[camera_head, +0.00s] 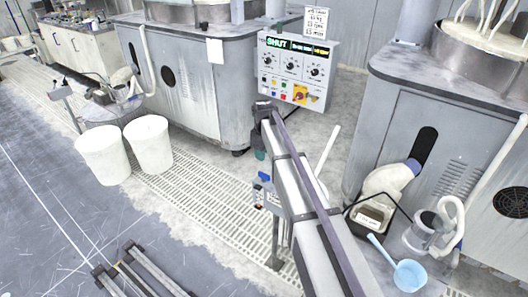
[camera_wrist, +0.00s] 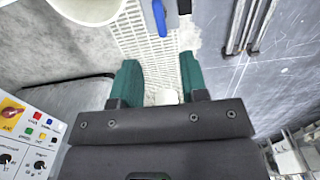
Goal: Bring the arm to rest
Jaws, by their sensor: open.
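My gripper (camera_wrist: 158,68) shows in the wrist view with its two green fingers apart and bare floor grating between them. A small pale thing shows low between the fingers, and I cannot tell what it is. In the head view my arm stretches from the bottom edge up to the middle. The gripper (camera_head: 260,155) there is mostly hidden by the arm, with only a bit of green showing. It hangs below and left of the control panel (camera_head: 297,70), whose display reads SHUT. No held object shows.
Two white buckets (camera_head: 104,154) (camera_head: 148,145) stand left on the floor grating (camera_head: 200,190). Grey machine cabinets (camera_head: 190,85) (camera_head: 440,125) stand behind and at right. A black bin (camera_head: 366,222), a blue ladle (camera_head: 405,272) and a hose lie at lower right. Dark rails (camera_head: 140,275) lie at lower left.

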